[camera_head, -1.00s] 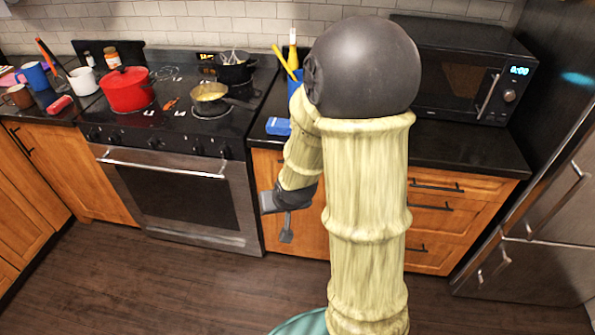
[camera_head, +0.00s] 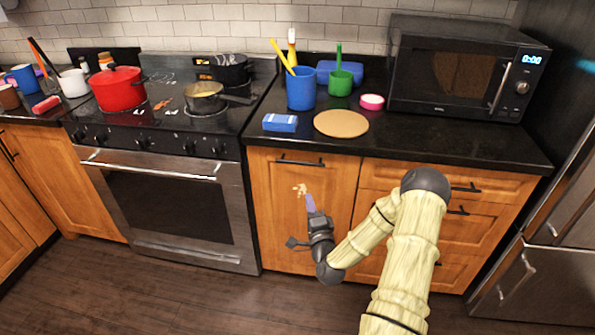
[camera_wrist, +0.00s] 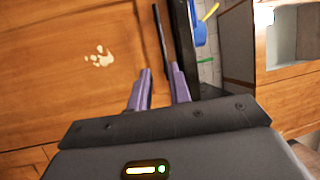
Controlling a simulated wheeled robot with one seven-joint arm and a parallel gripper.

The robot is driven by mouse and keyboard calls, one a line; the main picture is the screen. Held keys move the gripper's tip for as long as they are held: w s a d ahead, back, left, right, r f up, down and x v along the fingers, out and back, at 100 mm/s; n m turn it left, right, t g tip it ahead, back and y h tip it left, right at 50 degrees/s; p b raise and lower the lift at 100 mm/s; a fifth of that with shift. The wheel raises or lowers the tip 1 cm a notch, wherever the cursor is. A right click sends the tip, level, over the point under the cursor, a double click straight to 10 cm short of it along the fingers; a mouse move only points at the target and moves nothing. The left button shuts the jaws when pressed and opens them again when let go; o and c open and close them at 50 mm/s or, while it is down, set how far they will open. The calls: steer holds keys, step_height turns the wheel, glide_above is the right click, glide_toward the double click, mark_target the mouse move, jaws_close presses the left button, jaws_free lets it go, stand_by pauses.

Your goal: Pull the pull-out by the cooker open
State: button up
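The pull-out (camera_head: 275,215) is a narrow wooden front right of the cooker, with a dark horizontal bar handle (camera_head: 300,161) near its top and a pale paw-print mark. Its front looks flush with the cabinets. My gripper (camera_head: 308,200) is in front of it, below the handle. In the wrist view the wooden front (camera_wrist: 60,60) fills the left side and the dark handle (camera_wrist: 158,40) lies beyond my gripper (camera_wrist: 160,72). The two purple fingers are apart with nothing between them. I cannot tell the exact gap from fingertips to handle.
The cooker (camera_head: 165,205) stands to the left, its oven handle (camera_head: 150,168) jutting out. Drawers (camera_head: 385,225) are to the right. The black counter (camera_head: 430,140) above holds a blue box (camera_head: 281,123), round board (camera_head: 341,124) and microwave (camera_head: 460,75). The floor (camera_head: 140,290) in front is clear.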

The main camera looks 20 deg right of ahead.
mark_target(298, 162)
steer(key=shift+r, duration=0.1)
steer(key=x, duration=1.7)
steer(key=shift+w+d+p, duration=0.1)
steer(key=shift+w+p, duration=0.05)
steer(key=shift+p, duration=0.2)
steer(key=shift+r, duration=0.1)
steer(key=shift+c, duration=0.4)
jaws_close()
